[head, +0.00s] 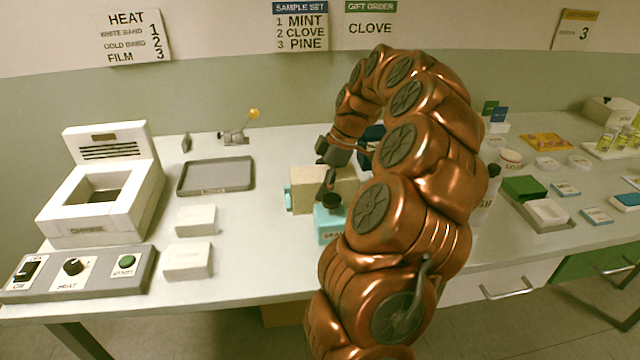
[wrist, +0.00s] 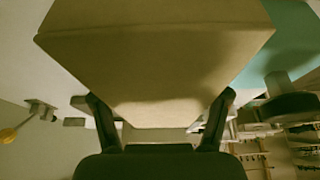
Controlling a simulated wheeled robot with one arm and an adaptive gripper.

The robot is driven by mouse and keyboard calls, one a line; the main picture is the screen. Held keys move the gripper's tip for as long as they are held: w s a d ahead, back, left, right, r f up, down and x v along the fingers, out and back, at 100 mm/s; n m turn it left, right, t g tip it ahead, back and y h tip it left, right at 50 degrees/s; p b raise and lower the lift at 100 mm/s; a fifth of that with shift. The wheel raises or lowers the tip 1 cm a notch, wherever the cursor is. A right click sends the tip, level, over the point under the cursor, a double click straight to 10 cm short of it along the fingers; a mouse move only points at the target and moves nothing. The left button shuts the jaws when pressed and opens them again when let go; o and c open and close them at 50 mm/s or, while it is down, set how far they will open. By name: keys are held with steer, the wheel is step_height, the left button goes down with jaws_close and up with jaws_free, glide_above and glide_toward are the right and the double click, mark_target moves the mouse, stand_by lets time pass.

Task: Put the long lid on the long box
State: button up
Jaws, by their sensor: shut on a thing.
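My gripper (head: 328,178) points down over the bench, left of my arm. In the wrist view its two dark fingers (wrist: 160,122) are shut on a large beige, box-shaped piece, which I take for the long lid (wrist: 155,70). The beige lid also shows in the head view (head: 306,182), partly hidden by the gripper and arm. A teal piece (head: 288,198) shows at its left end; whether this is part of the long box I cannot tell. No other long box is clearly visible; my arm hides much of the bench there.
A grey tray (head: 216,188), two white blocks (head: 196,220) and a white heater (head: 100,205) are to the left. Green and white boxes (head: 524,188) are at right.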

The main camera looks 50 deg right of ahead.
steer(key=o, duration=1.2)
steer(key=shift+r+p, duration=0.95)
steer(key=shift+r, duration=3.55)
steer(key=shift+a, duration=0.1)
